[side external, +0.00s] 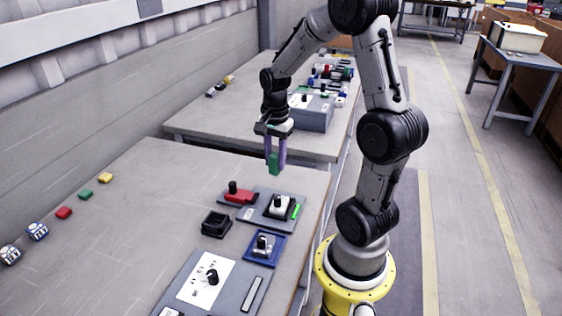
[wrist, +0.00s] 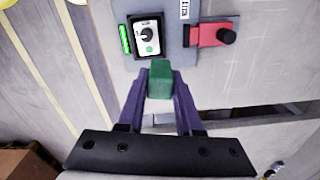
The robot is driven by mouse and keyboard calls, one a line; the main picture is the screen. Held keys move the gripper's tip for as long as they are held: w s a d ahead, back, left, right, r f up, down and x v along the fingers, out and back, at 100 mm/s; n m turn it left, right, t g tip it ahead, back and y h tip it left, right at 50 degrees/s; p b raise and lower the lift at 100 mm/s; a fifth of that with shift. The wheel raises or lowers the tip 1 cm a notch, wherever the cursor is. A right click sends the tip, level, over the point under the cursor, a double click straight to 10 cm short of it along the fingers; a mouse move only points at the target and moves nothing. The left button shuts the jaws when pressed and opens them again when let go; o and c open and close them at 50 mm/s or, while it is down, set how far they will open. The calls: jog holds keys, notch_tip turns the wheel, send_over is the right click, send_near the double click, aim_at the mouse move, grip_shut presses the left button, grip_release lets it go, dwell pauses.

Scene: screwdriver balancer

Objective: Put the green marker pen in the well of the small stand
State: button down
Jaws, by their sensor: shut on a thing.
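My gripper (side external: 275,165) has purple fingers shut on a dark green block-shaped thing (wrist: 160,79). It also shows in the side view (side external: 274,163), held upright above the table's far right part. I cannot tell whether it is the green marker pen; no cap or tip shows. A small black square stand (side external: 216,224) with a sunken well is on the table, below and left of my gripper in the side view. The well looks empty. I cannot make the stand out in the wrist view. A bright green strip (side external: 295,211) lies on the grey board beside the white knob box.
A grey board (side external: 256,220) carries a white knob box (side external: 280,206). A red switch block (side external: 240,196) adjoins it. A blue-based knob unit (side external: 265,249) and a grey panel (side external: 230,290) are nearer. Small colored blocks and dice line the left; the table's middle is clear.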

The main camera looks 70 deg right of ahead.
jog(key=w+a+f+n, duration=0.2)
jog(key=w+a+f, duration=0.1)
jog(key=w+a, duration=1)
jog(key=shift+s+a+f, duration=0.15)
jog(key=shift+a+f, duration=0.05)
jog(key=shift+f, duration=0.8)
jog(key=shift+s+a+f, duration=0.2)
jog(key=shift+a+f, duration=0.05)
jog(key=shift+f, duration=0.8)
jog(key=shift+s+a+f, duration=0.15)
jog(key=shift+a+f, duration=0.05)
jog(key=shift+f, duration=0.8)
jog(key=c, duration=0.5)
grip_release()
notch_tip(320, 180, up, 14)
